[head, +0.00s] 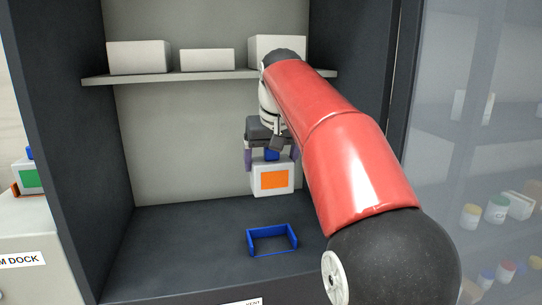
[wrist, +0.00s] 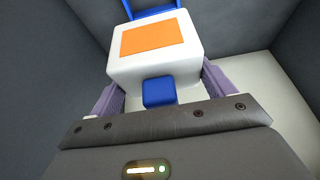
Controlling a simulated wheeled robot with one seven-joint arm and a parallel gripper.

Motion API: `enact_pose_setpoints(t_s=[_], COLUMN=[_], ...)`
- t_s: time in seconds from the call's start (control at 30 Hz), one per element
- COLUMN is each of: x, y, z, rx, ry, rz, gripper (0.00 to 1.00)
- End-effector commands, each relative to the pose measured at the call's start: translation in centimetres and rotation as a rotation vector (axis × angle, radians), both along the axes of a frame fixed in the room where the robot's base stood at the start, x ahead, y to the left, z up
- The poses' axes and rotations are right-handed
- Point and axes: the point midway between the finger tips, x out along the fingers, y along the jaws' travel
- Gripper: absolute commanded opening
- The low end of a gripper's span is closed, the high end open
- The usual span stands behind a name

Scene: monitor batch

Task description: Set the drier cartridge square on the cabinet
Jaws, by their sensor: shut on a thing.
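The drier cartridge (head: 286,188) is a white box with an orange label and a blue knob on top. My gripper (head: 272,158) is shut on it and holds it in the air inside the dark cabinet (head: 180,245). A blue three-sided frame (head: 272,251) lies on the cabinet floor below the cartridge. Part of that frame (wrist: 150,10) shows beyond the cartridge in the wrist view.
A shelf (head: 215,76) with several white boxes crosses the cabinet above my gripper. Dark side walls stand left and right. At the left, a white dock (head: 25,225) holds a green-labelled box (head: 30,177). Jars and boxes stand behind glass at the right. The cabinet floor around the blue frame is clear.

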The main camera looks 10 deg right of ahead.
Motion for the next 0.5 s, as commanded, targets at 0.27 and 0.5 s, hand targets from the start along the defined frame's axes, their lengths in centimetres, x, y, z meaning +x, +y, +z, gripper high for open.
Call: enact_pose_setpoints(t_s=[0.27, 0.5], x=[0.0, 0.0], y=[0.0, 0.0], z=[-3.2, -5.6], rx=[0.000, 0.000], ry=[0.000, 0.000], rz=[0.000, 0.000], gripper=[0.53, 0.53])
